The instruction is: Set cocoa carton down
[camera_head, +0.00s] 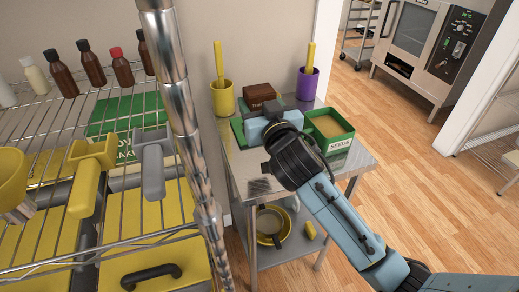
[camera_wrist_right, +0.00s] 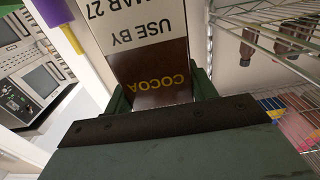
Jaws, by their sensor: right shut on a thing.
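The cocoa carton (camera_wrist_right: 160,55) is dark brown with a white "USE BY MAR 27" label. It stands between the dark green fingers of my right gripper (camera_wrist_right: 160,95) in the right wrist view, and the fingers are shut on it. In the head view the brown carton (camera_head: 258,92) shows just beyond my right gripper (camera_head: 262,108), over the small metal table (camera_head: 262,188). Its lower part is hidden by the gripper, so I cannot tell if it touches the table. My left gripper is not in view.
A green box (camera_head: 340,145) with tan contents sits right of my gripper. A yellow cup (camera_head: 222,100) and a purple cup (camera_head: 307,85) stand at the table's back corners. A wire rack (camera_head: 50,130) with bottles and a shiny post (camera_head: 180,90) stand left. The table's front left is clear.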

